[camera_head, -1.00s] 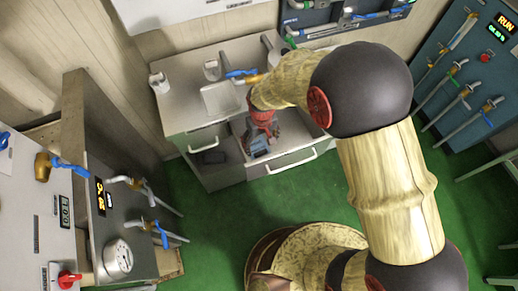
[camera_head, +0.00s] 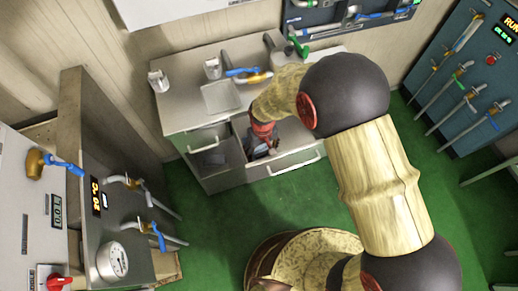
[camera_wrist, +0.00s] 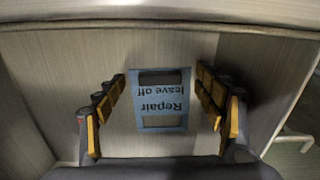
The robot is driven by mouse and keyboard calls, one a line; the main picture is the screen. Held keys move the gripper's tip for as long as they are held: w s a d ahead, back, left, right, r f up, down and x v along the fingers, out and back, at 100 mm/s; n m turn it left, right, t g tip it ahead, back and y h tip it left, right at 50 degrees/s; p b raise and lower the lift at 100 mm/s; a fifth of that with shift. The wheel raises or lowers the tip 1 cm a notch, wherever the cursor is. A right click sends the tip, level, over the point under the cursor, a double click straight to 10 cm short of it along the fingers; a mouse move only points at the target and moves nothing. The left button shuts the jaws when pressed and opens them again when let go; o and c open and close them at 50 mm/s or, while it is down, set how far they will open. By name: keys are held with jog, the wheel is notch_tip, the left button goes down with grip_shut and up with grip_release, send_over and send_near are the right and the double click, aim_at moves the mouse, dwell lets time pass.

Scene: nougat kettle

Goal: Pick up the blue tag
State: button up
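The blue tag (camera_wrist: 158,100) lies flat on the pale floor of an open drawer. Gaps show between the tag and both fingers. In the head view my gripper (camera_head: 262,147) reaches down into the open drawer, and my arm and gripper mostly hide the tag.
The drawer's front wall (camera_head: 292,165) and the grey counter (camera_head: 190,85) above it surround my gripper closely. Another open compartment (camera_head: 212,150) is to the left. A blue-and-yellow valve (camera_head: 248,75) and a white cup (camera_head: 158,80) are on the counter. Green floor in front is clear.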

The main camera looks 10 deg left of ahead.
jog(key=c, duration=1.2)
